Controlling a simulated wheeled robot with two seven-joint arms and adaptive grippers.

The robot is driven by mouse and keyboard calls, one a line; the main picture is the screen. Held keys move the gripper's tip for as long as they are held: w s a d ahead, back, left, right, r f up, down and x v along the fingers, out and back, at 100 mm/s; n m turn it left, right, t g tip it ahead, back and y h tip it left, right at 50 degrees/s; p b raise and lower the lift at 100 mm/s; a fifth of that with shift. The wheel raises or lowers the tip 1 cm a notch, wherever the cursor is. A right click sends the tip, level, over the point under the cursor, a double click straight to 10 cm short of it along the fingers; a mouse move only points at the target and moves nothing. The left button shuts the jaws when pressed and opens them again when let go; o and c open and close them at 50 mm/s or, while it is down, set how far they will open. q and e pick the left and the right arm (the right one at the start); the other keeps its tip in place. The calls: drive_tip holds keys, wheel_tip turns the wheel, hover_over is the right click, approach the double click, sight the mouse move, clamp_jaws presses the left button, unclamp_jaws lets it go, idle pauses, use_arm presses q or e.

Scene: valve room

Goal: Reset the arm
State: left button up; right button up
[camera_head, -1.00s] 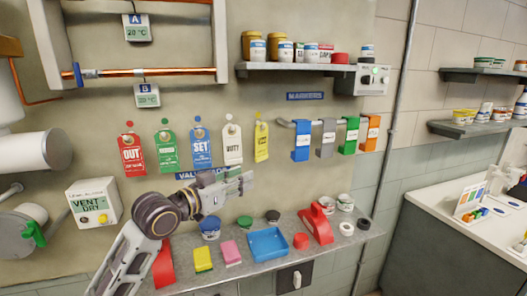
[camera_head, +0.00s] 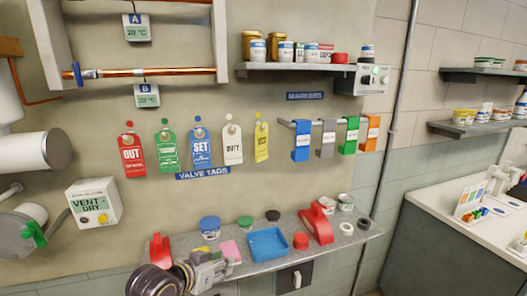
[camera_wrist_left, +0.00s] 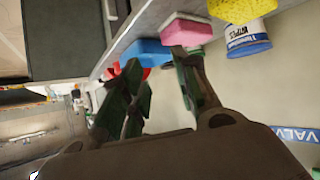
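My left arm comes in low at the left of the head view, and its gripper (camera_head: 226,268) is in front of the shelf's front edge, near the pink sponge (camera_head: 230,250). In the left wrist view the two dark fingers of my gripper (camera_wrist_left: 155,75) stand apart with nothing between them. Beyond them are the blue tray (camera_wrist_left: 144,50), the pink sponge (camera_wrist_left: 186,31) and the yellow sponge (camera_wrist_left: 238,8). My arm covers part of the lower shelf's left end in the head view. My right gripper is not in view.
The lower shelf (camera_head: 340,238) holds the blue tray (camera_head: 268,243), red stands (camera_head: 318,223) and several tubs. Valve tags (camera_head: 200,148) and coloured markers (camera_head: 301,141) hang on the wall above. A sink counter (camera_head: 440,217) is at the right.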

use_arm(q)
drive_tip(key=s+a+f+n+g+y, duration=0.1)
drive_tip(key=s+a+f+g+y, duration=0.3)
drive_tip(key=s+f, duration=0.6)
drive_tip(key=s+a+f+n+g+y, duration=0.1)
drive_tip(key=s+a+f+n+g, duration=0.15)
drive_tip(key=s+a+f, duration=0.65)
drive_tip(key=s+d+f+g, duration=0.1)
drive_tip(key=s+f, duration=0.1)
drive_tip(key=f, duration=1.4)
drive_tip(key=s+d+f, duration=0.2)
drive_tip(key=f, duration=1.3)
drive_tip(key=s+a+f+g, duration=0.1)
drive_tip(key=s+a+f, duration=0.1)
drive_tip(key=s+f, duration=0.8)
drive_tip(key=s+a+f+m, duration=0.1)
drive_tip(key=s+a+f, duration=0.1)
drive_tip(key=s+f, duration=0.9)
drive_tip(key=shift+s+a+g+y, duration=0.15)
drive_tip(key=shift+s+g+y, duration=0.2)
drive_tip(key=shift+s, duration=0.65)
drive_tip(key=shift+w, duration=0.25)
